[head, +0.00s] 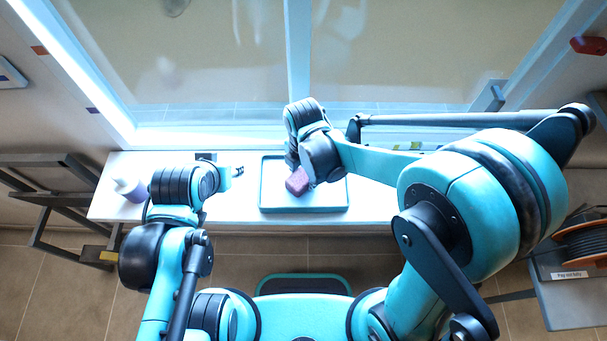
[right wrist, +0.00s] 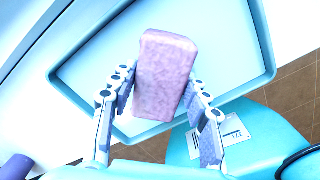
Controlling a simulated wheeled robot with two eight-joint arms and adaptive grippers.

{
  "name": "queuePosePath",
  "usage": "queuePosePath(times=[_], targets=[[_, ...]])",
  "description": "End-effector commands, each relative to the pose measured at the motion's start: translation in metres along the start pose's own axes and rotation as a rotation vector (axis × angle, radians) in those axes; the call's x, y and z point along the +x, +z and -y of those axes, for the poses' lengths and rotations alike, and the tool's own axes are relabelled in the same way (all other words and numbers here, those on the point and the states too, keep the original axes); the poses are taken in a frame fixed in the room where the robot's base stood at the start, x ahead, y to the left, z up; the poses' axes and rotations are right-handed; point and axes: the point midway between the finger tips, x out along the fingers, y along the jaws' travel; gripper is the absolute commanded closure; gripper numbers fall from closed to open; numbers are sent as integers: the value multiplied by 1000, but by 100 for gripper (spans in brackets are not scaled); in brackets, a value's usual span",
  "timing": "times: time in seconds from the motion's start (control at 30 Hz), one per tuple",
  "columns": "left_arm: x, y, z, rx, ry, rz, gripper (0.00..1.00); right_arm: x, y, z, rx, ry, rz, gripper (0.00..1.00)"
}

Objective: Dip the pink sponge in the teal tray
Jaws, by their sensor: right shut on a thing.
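The pink sponge (head: 297,182) is a small block, held over the teal tray (head: 346,209) on the white bench. My right gripper (right wrist: 160,82) is shut on the sponge (right wrist: 166,65), with a finger on each side of it. In the right wrist view the tray (right wrist: 268,78) lies behind the sponge; I cannot tell whether they touch. In the head view my right wrist hides most of that gripper. My left gripper (head: 236,171) is over the bench, left of the tray; its fingers are too small to read.
A white and purple bottle (head: 130,190) stands at the left end of the white bench (head: 245,205). A window frame (head: 210,142) runs behind the bench. A dark rack (head: 50,190) stands at left, and a cable spool (head: 580,245) at right.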

Motion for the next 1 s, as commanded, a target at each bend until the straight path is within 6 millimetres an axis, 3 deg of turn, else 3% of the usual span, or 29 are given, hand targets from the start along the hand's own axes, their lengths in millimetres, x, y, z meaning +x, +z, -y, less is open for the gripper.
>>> queuePosePath(times=[0.53,1.0], targets=[[-30,-21,0,0,0,0,60,-48,0,0,0,0,0,82],[-30,-21,0,0,0,0,60,-49,0,0,0,0,0,82]])
